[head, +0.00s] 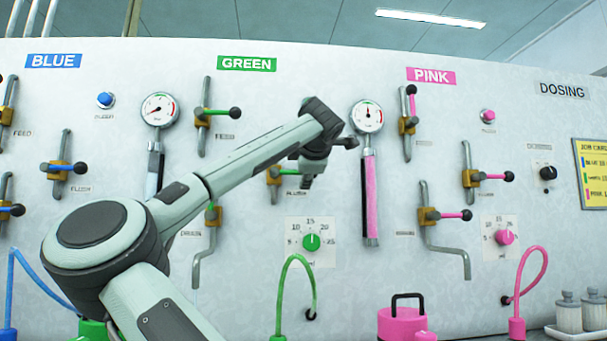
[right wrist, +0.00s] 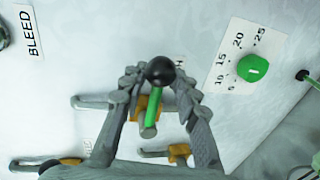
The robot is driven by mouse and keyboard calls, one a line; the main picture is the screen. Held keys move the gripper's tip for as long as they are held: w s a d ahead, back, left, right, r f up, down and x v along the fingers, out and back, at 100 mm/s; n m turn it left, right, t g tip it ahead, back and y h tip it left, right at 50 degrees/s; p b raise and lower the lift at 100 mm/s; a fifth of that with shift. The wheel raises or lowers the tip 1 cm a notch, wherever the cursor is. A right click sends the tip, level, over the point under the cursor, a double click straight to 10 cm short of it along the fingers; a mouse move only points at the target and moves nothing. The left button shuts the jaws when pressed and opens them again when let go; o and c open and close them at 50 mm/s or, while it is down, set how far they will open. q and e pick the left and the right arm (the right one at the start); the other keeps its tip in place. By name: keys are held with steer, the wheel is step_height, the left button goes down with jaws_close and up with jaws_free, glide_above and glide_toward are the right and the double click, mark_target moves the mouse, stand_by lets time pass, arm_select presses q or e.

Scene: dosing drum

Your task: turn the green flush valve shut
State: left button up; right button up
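The green flush valve (head: 275,172) is on the wall panel, partly hidden behind my right gripper (head: 312,168) in the head view. In the right wrist view its green lever (right wrist: 157,104) ends in a black knob (right wrist: 160,71) and lies across the grey pipe (right wrist: 92,102). My right gripper's fingers also show there (right wrist: 160,80), one on each side of the lever near the knob. They are apart, with gaps visible beside the rod; firm contact is not visible. My left gripper is not in view.
The green dial (head: 312,242) is below the valve. The green feed valve (head: 203,113) is above left. A green hose (head: 284,290) and pink can (head: 403,323) stand below.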

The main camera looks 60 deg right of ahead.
steer(key=shift+o, duration=1.1)
steer(key=shift+a, duration=0.1)
steer(key=v, duration=1.2)
steer(key=shift+w, duration=0.1)
